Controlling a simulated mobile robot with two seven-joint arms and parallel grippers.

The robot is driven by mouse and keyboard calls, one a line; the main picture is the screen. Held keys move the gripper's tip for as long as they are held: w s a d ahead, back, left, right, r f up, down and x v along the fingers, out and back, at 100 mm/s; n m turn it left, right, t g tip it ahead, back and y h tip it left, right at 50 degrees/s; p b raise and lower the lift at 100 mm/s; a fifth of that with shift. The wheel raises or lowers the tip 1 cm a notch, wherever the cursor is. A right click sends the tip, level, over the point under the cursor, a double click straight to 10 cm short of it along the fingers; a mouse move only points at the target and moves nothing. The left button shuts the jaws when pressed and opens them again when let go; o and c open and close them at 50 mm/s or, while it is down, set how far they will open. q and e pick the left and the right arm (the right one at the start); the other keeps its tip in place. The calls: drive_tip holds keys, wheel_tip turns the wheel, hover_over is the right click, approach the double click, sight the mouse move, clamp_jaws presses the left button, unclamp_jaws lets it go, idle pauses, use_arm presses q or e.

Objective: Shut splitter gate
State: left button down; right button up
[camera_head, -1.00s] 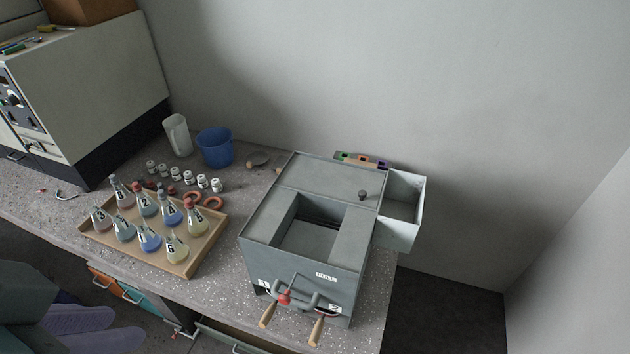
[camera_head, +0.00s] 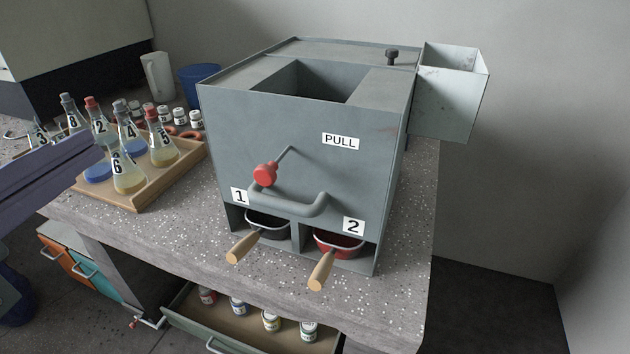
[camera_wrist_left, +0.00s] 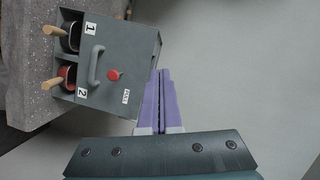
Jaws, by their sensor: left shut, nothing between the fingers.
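The splitter is a grey metal box (camera_head: 300,140) with an open top hopper, standing at the bench's right end. Its front carries a PULL label, a bent rod lever with a red knob (camera_head: 265,174) and a grey bar handle (camera_head: 290,204). The splitter also shows, turned sideways, in the left wrist view (camera_wrist_left: 128,62), with the red knob (camera_wrist_left: 113,75). My left gripper (camera_head: 94,148) has purple fingers, is shut and empty, and is left of the splitter, apart from it. Its closed fingers also show in the wrist view (camera_wrist_left: 160,74). My right gripper is out of view.
Two pans with wooden handles (camera_head: 243,247) (camera_head: 321,270) sit in slots 1 and 2. A light bin (camera_head: 450,95) hangs at the splitter's right. A wooden tray (camera_head: 140,196) of labelled flasks stands left. An open drawer (camera_head: 195,322) holds several jars below.

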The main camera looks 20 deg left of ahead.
use_arm(q)
drive_tip(key=d+f+m+t+h+b, duration=0.2)
drive_tip(key=d+f+m+h+b, duration=0.3)
drive_tip(key=f+b, duration=0.55)
use_arm(e)
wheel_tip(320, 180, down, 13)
drive_tip(key=p, duration=0.1)
use_arm(q)
drive_tip(key=m+p, duration=0.2)
drive_tip(key=p, duration=0.2)
approach(264, 179)
drive_tip(key=shift+y, duration=0.4)
drive_tip(key=w, duration=0.1)
drive_tip(key=w+p, duration=0.1)
drive_tip(key=w, duration=0.3)
drive_tip(key=shift+w+d+r+p, duration=0.2)
drive_tip(key=shift+d+p, duration=0.1)
drive_tip(key=shift+p, duration=0.05)
drive_tip(key=shift+w+f, duration=0.1)
drive_tip(key=shift+w, duration=0.6)
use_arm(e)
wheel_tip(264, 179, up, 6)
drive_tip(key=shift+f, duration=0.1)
